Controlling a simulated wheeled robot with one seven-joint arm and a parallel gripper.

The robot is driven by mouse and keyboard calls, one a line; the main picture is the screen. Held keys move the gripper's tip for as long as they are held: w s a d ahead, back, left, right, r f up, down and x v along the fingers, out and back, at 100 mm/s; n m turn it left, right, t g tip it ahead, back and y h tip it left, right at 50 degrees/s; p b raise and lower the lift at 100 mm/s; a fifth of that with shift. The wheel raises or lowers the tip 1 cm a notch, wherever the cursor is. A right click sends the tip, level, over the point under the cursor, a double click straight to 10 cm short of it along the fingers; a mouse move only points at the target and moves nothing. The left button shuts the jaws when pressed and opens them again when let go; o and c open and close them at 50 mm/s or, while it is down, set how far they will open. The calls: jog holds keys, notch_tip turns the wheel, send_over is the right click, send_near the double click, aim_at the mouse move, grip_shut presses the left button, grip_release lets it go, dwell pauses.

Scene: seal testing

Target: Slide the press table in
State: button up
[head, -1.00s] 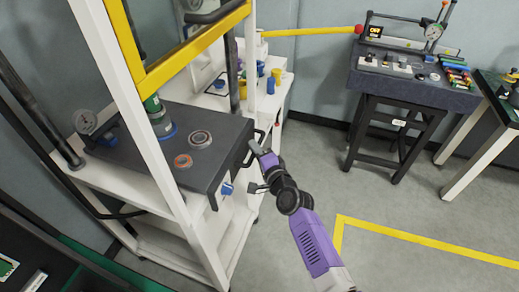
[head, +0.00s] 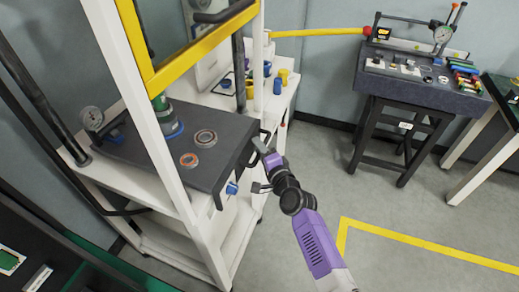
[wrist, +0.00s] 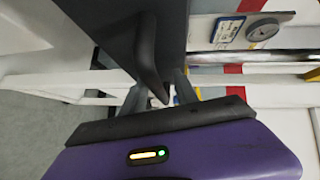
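The press table (head: 222,125) is a dark grey plate on the white press frame, passing behind its front post and jutting out on the right. Two ring-shaped parts lie on it, one grey (head: 206,138) and one orange-rimmed (head: 189,160). A dark handle (head: 256,156) is on its right edge, and a blue knob (head: 231,188) sits below its front corner. My gripper (head: 259,166) is at the handle, with its two grey fingers spread apart. In the wrist view the dark handle (wrist: 150,65) reaches down between the fingers (wrist: 160,92). Whether they touch it is unclear.
The press frame has a white front post (head: 165,150) and a yellow guard bar (head: 205,48). A stool-like stand (head: 400,125) with a test panel is at the back right. Open floor (head: 420,210) with a yellow line lies to the right.

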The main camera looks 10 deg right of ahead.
jog(key=v, duration=0.7)
jog(key=shift+s+d+p, duration=0.15)
jog(key=shift+s+p, duration=0.25)
jog(key=shift+p, duration=0.05)
dwell(1.8)
